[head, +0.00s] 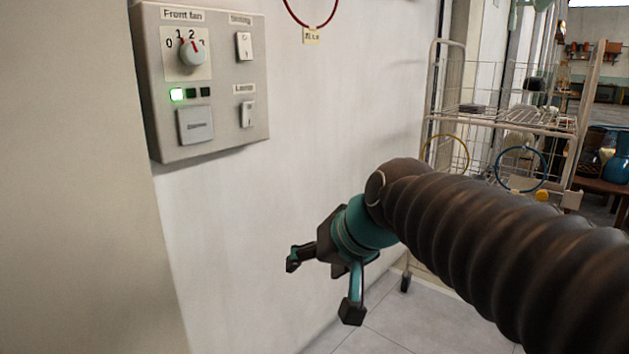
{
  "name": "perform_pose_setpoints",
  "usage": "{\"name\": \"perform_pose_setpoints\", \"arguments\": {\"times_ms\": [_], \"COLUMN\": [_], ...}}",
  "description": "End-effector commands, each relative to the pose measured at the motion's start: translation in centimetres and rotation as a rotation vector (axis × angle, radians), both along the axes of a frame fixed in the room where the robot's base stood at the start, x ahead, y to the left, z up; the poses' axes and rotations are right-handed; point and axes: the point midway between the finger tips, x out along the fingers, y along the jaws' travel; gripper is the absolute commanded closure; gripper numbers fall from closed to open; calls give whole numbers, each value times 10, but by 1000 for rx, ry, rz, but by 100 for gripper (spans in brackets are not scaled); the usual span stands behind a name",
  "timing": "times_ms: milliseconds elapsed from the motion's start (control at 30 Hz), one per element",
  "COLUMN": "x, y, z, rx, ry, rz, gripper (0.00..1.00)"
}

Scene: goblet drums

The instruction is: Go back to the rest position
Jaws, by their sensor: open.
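My gripper (322,288) is open and empty in the lower middle of the head view. Its dark fingers with teal parts are spread apart and point down and to the left. It is below and to the right of a grey control box (206,78) on the white wall, clear of the box. The box has a "Front fan" knob (192,52) with a red pointer, a lit green lamp (176,95), a push plate (196,125) and two rocker switches at the right.
A wire cart (503,125) on castors stands at the right, beyond my arm. A red ring (311,22) with a tag hangs on the wall (345,110). A blue drum (616,160) stands at the far right. Tiled floor (400,318) shows below my gripper.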

Motion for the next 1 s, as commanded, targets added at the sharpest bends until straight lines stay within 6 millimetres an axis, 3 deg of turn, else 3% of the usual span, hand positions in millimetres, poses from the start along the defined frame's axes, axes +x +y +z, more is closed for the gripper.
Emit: {"name": "perform_pose_setpoints", "arguments": {"times_ms": [33, 200, 333, 500, 1000], "x": [-18, -77, -120, -141, -141], "y": [-21, -87, -128, -148, -154], "z": [-21, -87, -123, -126, -120], "rx": [-59, -247, -346, -355, -348], "ry": [28, 117, 155, 133, 118], "rz": [-15, -62, -110, -175, -204], "gripper": [32, 32, 32, 32, 32]}}
